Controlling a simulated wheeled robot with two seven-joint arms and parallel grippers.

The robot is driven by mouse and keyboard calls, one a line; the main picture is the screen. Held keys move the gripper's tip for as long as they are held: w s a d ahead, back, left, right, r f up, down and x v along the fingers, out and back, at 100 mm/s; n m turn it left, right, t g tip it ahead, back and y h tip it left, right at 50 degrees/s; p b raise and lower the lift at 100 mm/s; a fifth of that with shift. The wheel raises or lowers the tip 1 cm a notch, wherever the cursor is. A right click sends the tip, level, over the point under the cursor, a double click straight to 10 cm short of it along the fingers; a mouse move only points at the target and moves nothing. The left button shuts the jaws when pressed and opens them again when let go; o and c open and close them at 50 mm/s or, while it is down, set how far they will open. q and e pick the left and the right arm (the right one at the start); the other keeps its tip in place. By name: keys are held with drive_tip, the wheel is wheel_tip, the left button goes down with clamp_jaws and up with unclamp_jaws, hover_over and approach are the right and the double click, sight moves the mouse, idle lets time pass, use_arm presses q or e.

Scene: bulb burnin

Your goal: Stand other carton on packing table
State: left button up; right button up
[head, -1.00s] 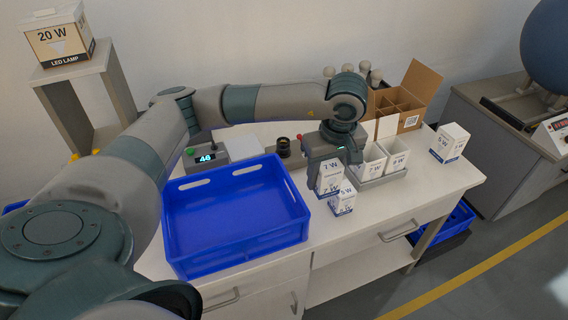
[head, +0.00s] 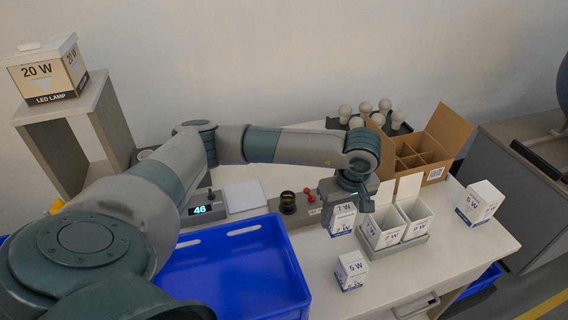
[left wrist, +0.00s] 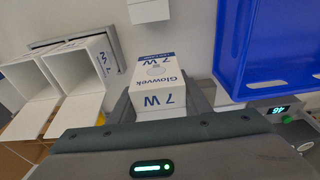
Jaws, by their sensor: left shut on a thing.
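My left gripper (head: 346,203) is shut on a white and blue 7 W carton (head: 343,220), which it holds just left of the grey tray. The same carton shows between the fingers in the left wrist view (left wrist: 160,88). A closed 5 W carton (head: 351,271) stands on the white packing table (head: 400,275) in front of the held one. Another 5 W carton (head: 481,203) stands at the table's right. I cannot tell whether the held carton touches the table. My right gripper is out of view.
Two open cartons (head: 383,232) stand in the grey tray (head: 408,250). A divided cardboard box (head: 440,140) and several bulbs (head: 372,112) are behind. A blue crate (head: 285,250) fills the left. A dark socket (head: 288,201) with a red knob sits behind the crate.

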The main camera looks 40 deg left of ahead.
sight(336, 228)
use_arm(q)
wheel_tip(336, 228, down, 5)
drive_tip(key=shift+f+p, duration=0.1)
drive_tip(key=shift+p, duration=1)
drive_tip(key=shift+f, duration=0.55)
drive_tip(key=shift+f, duration=0.1)
drive_tip(key=shift+f+p, duration=0.35)
wheel_tip(336, 228, down, 2)
drive_tip(key=shift+p, duration=0.4)
drive_tip(key=shift+f, duration=0.4)
